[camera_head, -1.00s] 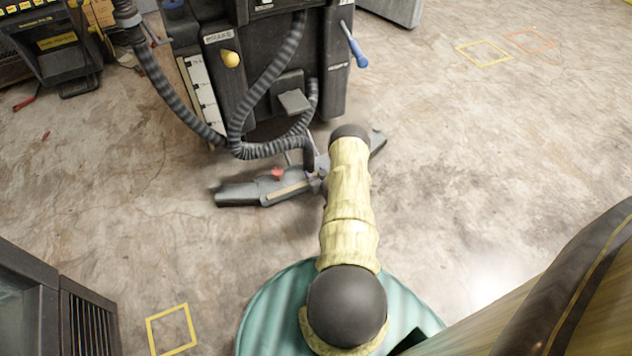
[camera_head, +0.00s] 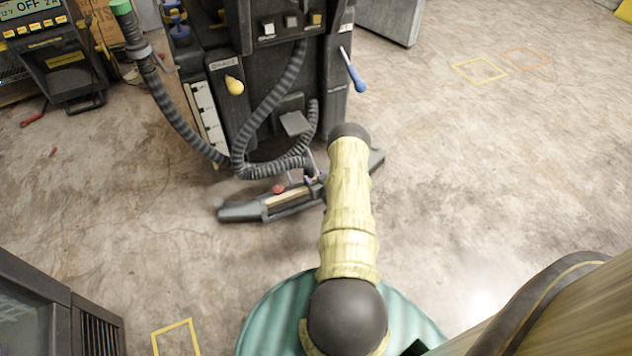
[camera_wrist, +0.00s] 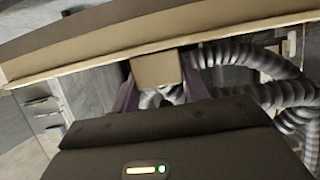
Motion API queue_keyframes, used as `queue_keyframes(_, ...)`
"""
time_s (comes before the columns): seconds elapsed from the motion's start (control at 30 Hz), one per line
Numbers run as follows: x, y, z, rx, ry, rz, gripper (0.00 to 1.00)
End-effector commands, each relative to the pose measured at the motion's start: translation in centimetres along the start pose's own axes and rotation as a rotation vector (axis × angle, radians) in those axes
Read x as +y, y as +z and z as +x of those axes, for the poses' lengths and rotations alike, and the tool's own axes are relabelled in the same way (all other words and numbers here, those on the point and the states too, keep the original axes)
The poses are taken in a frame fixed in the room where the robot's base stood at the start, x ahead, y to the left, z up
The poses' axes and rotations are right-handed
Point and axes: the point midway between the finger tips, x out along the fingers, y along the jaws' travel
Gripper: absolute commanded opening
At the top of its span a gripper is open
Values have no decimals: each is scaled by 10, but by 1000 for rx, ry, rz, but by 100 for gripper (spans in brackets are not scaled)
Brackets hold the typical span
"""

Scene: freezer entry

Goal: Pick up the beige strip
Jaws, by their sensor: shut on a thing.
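The beige strip (camera_head: 288,198) lies along the dark floor bar (camera_head: 240,211) at the foot of the black machine in the head view. In the wrist view the strip (camera_wrist: 90,45) runs across the top, slightly tilted, with a tan block (camera_wrist: 156,68) on its near side. My gripper (camera_wrist: 160,85) is shut on the strip at this block, with a purple finger on each side. In the head view my arm hides most of the gripper, and only a bit of purple shows. Any gap between strip and bar is hard to see.
The black machine (camera_head: 262,100) stands just behind, with ribbed grey hoses (camera_head: 270,130) hanging close to the bar. A red knob (camera_head: 279,188) is beside the strip. A dark vented box (camera_head: 90,325) is at lower left. The floor at right is clear.

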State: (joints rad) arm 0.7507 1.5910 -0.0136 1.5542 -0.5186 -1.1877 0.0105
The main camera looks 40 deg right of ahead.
Motion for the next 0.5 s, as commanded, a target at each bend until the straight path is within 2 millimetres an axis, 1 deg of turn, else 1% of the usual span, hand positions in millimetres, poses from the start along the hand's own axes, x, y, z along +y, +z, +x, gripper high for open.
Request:
queue_keyframes(0.03, 0, -10, -4, 1, 0, 0, 8)
queue_keyframes(0.1, 0, -14, -6, 1, 0, 0, 8)
queue_keyframes(0.5, 0, -14, -6, 1, 0, 0, 8)
